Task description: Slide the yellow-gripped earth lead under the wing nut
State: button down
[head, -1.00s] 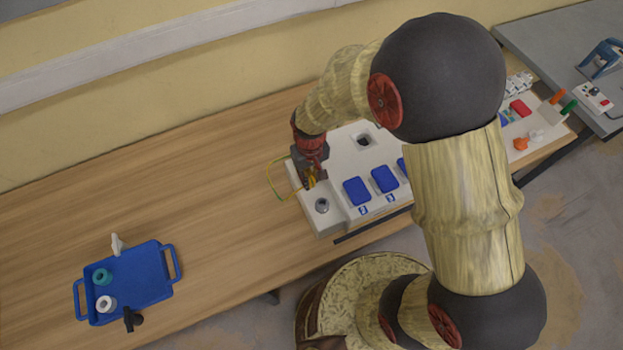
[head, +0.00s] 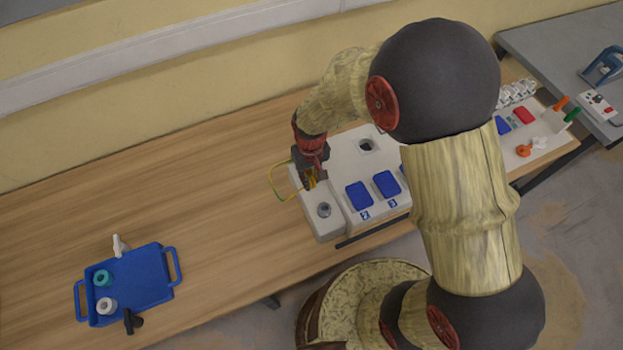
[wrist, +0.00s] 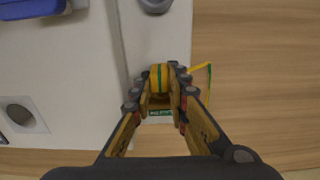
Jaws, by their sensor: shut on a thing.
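My gripper (head: 312,180) is shut on the yellow grip of the earth lead (wrist: 159,80), which has a green stripe. It holds the grip over the narrow left part of the white socket box (head: 322,226). The lead's yellow-green cable (head: 273,182) loops out to the left over the table, and it also shows in the wrist view (wrist: 208,72). The wing nut, a grey round fitting (head: 324,210), is on the box in front of the gripper, apart from it. In the wrist view the grey fitting (wrist: 155,4) is cut off by the top edge.
Blue socket covers (head: 359,195) sit to the right of the fitting. A blue tray (head: 150,283) with tape rolls stands at the left on the wooden table. The table between tray and box is clear. A second board (head: 525,150) lies at the right.

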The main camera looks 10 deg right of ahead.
jog(key=c, duration=1.7)
grip_release()
jog(key=shift+o, duration=0.2)
notch_tip(320, 180, up, 19)
jog(key=p, duration=0.5)
